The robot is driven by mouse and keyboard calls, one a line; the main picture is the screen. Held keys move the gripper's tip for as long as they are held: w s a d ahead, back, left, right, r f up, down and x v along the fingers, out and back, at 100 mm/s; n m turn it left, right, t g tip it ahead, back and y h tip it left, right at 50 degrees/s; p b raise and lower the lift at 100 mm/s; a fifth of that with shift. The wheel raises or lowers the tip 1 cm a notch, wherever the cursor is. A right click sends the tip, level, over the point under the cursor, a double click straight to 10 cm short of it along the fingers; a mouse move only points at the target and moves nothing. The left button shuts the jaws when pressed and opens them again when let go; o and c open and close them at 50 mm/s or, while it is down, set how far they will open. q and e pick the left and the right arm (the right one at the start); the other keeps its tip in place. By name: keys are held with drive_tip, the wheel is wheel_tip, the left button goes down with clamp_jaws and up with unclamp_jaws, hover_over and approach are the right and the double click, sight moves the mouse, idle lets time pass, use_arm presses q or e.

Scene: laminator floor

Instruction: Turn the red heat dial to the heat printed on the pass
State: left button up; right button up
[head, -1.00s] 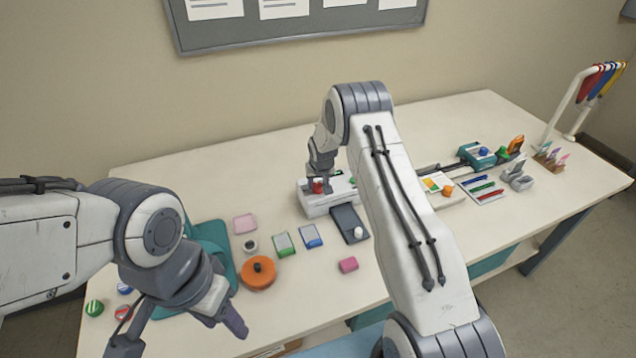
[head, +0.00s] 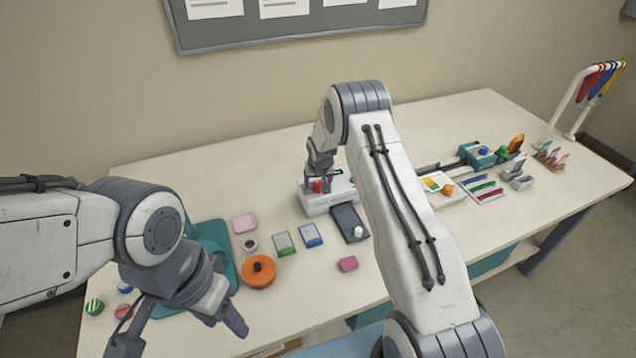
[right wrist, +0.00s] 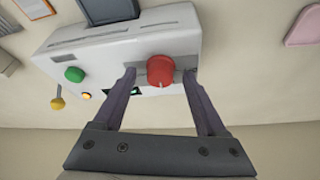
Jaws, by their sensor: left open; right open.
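The red heat dial (right wrist: 160,71) is on the face of the white laminator (right wrist: 110,48) in the right wrist view. My right gripper (right wrist: 160,78) is open, with one finger on each side of the dial and gaps visible between fingers and dial. In the head view the red dial (head: 318,187) shows below my right gripper (head: 320,180) on the laminator (head: 322,204). My left gripper (head: 180,335) is open and empty over the table's front left. Which card is the pass, and its printed heat, cannot be read.
A green knob (right wrist: 74,74) and a yellow lever (right wrist: 57,102) are beside the dial. The front middle is clear.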

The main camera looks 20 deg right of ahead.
drive_tip(key=shift+r, duration=0.1)
drive_tip(key=b+v, duration=0.3)
drive_tip(key=v, duration=0.7)
drive_tip(key=shift+s+b, duration=0.15)
drive_tip(key=shift+b, duration=0.15)
drive_tip(key=shift+r, duration=0.1)
drive_tip(key=s+a+r+n+g+y+b, duration=0.1)
drive_tip(key=s+a+r+n, duration=0.25)
drive_tip(key=s+a, duration=0.6)
drive_tip(key=s+a+r+n+g+y+b, duration=0.1)
drive_tip(key=s+a+r+n, duration=0.1)
drive_tip(key=s+a+r, duration=0.55)
drive_tip(key=s+a+f+n+g, duration=0.1)
drive_tip(key=s+n, duration=0.1)
drive_tip(key=s, duration=1)
drive_tip(key=s+a+f+n+g, duration=0.1)
drive_tip(key=s+n, duration=0.1)
drive_tip(key=s, duration=1)
drive_tip(key=shift+s+a+f+b, duration=0.25)
drive_tip(key=shift+s+f+b, duration=0.05)
drive_tip(key=shift+b, duration=0.15)
